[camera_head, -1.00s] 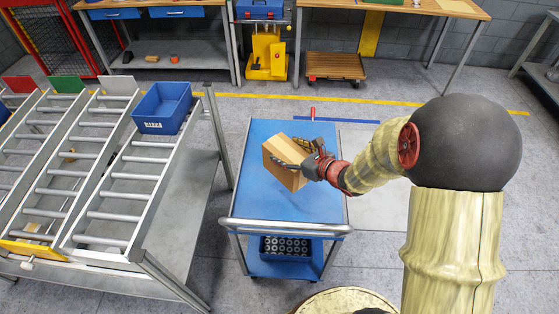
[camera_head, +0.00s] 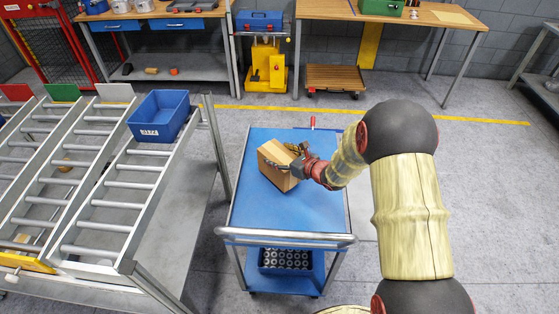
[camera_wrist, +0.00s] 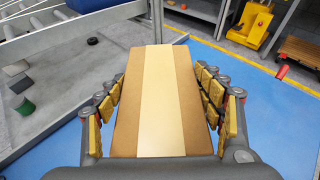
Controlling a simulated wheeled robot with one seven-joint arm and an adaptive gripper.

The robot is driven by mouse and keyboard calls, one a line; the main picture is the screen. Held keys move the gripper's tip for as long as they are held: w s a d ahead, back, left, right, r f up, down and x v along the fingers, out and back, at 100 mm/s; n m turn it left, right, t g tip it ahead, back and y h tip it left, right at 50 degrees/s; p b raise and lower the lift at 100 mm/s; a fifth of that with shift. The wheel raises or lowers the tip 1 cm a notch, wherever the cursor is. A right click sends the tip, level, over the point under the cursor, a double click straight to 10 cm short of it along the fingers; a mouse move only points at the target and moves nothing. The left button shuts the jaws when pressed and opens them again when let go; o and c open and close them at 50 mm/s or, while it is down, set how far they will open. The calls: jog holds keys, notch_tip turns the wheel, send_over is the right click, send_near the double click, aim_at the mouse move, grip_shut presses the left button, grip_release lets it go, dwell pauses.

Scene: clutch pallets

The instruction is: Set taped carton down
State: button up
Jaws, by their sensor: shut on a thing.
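The taped carton (camera_head: 277,168) is a brown box with a paler tape strip, over the far half of the blue cart top (camera_head: 290,212). My gripper (camera_head: 296,165) is shut on it from the right side. In the wrist view the carton (camera_wrist: 157,100) fills the middle, with its pale strip running lengthwise and the padded fingers (camera_wrist: 160,105) on both sides of it. The carton sits close over the blue surface; whether its underside touches the cart top is hidden.
A roller rack (camera_head: 110,205) with a blue bin (camera_head: 160,115) stands left of the cart. The cart's near handle (camera_head: 285,236) crosses its front edge. A tray of round parts (camera_head: 285,259) is on the lower shelf. The near cart top is clear.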

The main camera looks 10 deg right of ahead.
jog(key=shift+f, duration=0.65)
jog(key=shift+f, duration=0.1)
jog(key=shift+f+b, duration=0.15)
jog(key=shift+b, duration=0.2)
jog(key=o, duration=2.1)
